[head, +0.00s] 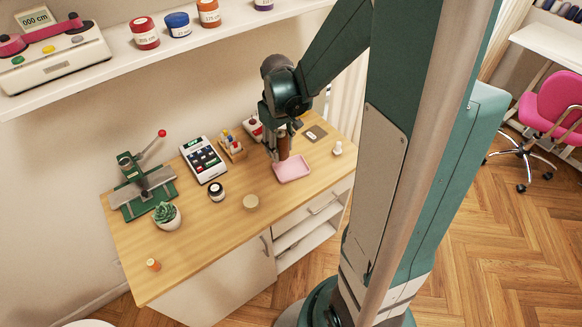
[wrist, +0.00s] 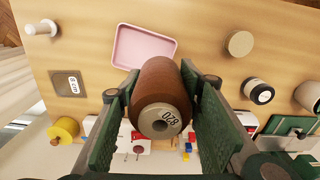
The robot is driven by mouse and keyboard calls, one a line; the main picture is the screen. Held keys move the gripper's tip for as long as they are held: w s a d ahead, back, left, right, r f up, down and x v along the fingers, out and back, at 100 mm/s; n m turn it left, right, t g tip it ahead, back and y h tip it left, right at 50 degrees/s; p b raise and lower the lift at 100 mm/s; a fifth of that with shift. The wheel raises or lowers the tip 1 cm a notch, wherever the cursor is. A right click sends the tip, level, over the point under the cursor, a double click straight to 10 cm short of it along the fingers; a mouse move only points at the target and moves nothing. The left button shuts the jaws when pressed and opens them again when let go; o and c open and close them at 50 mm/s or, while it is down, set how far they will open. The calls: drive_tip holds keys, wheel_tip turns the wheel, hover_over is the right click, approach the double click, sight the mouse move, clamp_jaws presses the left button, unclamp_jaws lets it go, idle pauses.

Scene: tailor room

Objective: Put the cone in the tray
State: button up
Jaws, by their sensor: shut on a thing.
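My gripper (wrist: 160,110) is shut on a brown cone (wrist: 158,80), a thread cone with a pale end marked 028. In the head view the cone (head: 283,147) hangs upright below my gripper (head: 279,135), beside the back left part of the pink tray. The pink tray (head: 292,168) lies on the wooden table and looks empty. In the wrist view the tray (wrist: 118,48) shows just past the cone, partly hidden by it. I cannot tell whether the cone touches the tray or the table.
A white spool (head: 337,148) stands right of the tray. The table's front is mostly clear.

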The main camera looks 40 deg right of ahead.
drive_tip(key=shift+s+d+m, duration=0.2)
drive_tip(key=shift+s+d, duration=0.05)
drive_tip(key=shift+d, duration=0.7)
drive_tip(key=shift+s+d+m, duration=0.2)
drive_tip(key=shift+s+d, duration=0.05)
drive_tip(key=shift+d, duration=0.65)
drive_tip(key=shift+f, duration=0.1)
drive_tip(key=b, duration=0.1)
hover_over(291, 170)
drive_tip(key=shift+f, duration=2.8)
drive_tip(key=shift+f+b, duration=0.45)
drive_tip(key=shift+f, duration=1.65)
drive_tip(key=shift+f, duration=0.1)
drive_tip(key=o, duration=0.6)
drive_tip(key=shift+c, duration=0.2)
drive_tip(key=shift+o, duration=0.5)
